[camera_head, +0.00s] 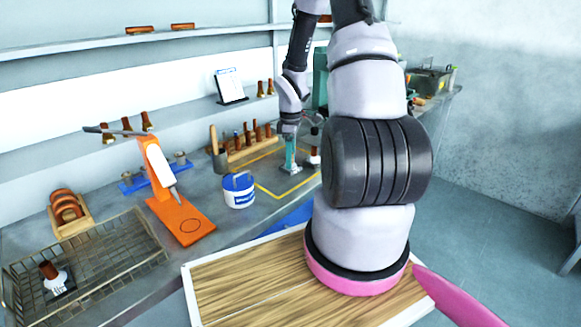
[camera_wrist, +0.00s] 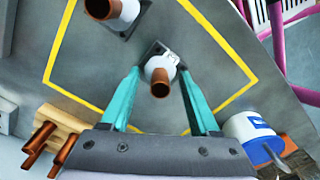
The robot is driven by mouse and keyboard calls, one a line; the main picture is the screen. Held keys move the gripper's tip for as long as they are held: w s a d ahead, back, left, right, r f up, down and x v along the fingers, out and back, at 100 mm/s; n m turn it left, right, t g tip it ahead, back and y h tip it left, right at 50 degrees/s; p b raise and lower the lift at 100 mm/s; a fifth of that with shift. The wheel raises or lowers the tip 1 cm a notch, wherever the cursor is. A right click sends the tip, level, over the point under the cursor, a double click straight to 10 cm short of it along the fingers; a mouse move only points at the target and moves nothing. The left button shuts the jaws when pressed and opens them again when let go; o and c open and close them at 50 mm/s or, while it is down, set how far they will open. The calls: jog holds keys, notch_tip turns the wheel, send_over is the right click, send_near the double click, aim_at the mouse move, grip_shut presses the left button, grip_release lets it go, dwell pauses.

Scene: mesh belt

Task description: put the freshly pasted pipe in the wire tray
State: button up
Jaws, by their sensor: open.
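In the wrist view, two upright copper pipes with white collars stand on dark square plates. One pipe (camera_wrist: 160,88) shows between the teal fingertips of my gripper (camera_wrist: 160,73). The other pipe (camera_wrist: 103,8) is at the top left. My gripper is open, with a gap visible on both sides of the pipe. In the head view, my gripper (camera_head: 290,160) is low inside the yellow outline, and one white-collared pipe (camera_head: 314,158) shows just right of it. I cannot tell which pipe is freshly pasted. The wire tray (camera_head: 120,250) at lower left holds one white-collared pipe (camera_head: 53,275).
A blue-and-white tub (camera_head: 238,190) and an orange stand (camera_head: 180,215) lie between my gripper and the tray. A wooden rack (camera_head: 248,148) of copper pieces stands behind. Copper rings (camera_head: 66,206) sit behind the tray. The tray's right part is bare.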

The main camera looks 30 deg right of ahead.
jog(key=shift+f, duration=0.1)
grip_shut()
dwell(1.4)
